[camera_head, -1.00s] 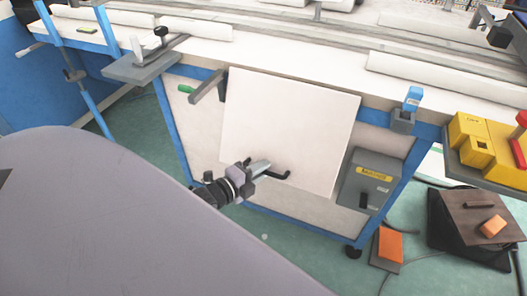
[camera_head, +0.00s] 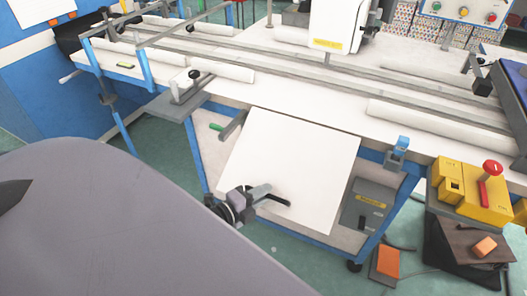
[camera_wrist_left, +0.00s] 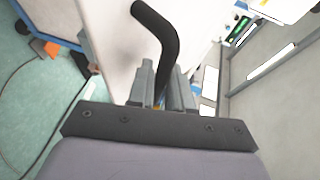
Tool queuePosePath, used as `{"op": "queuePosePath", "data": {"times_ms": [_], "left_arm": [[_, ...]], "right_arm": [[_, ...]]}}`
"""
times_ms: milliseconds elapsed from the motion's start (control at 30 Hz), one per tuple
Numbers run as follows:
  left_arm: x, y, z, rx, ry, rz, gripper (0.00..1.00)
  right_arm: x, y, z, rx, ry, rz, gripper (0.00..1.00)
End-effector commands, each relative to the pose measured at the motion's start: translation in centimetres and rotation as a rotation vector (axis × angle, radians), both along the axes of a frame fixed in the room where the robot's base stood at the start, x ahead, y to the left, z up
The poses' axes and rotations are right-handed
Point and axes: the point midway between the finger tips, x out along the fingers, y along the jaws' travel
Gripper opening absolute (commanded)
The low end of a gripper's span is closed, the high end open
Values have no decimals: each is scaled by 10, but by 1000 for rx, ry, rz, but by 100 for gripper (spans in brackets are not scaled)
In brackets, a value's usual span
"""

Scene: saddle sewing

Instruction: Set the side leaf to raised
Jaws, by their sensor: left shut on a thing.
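The side leaf (camera_head: 290,160) is a white square panel on the front side of the long white table. It slopes down and outward from the table edge, with its lower edge away from the blue frame. A black bent handle (camera_head: 274,200) is on its lower part. My left gripper (camera_head: 260,192) is shut on this handle at the leaf's lower left. In the left wrist view, the black handle (camera_wrist_left: 160,40) rises from between the closed fingers (camera_wrist_left: 161,88), beside the white panel. A lever with a green grip (camera_head: 217,127) sticks out at the leaf's upper left. My right gripper is out of view.
A grey box with a yellow label (camera_head: 368,204) sits behind the leaf's right edge. A yellow control box with a red button (camera_head: 470,190) stands at right. Orange blocks and cables lie on the green floor below. White rolls and rails lie on the tabletop (camera_head: 300,95).

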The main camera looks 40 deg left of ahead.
Motion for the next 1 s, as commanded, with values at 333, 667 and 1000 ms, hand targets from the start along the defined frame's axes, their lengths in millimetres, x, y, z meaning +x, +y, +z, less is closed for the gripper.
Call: {"op": "queuePosePath", "data": {"times_ms": [333,667,1000], "left_arm": [[-3,0,67,-43,193,-6,0],[-2,1,110,-82,358,-4,0],[1,1,134,-87,359,-3,0]], "right_arm": [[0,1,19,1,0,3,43],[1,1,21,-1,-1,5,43],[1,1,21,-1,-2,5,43]]}}
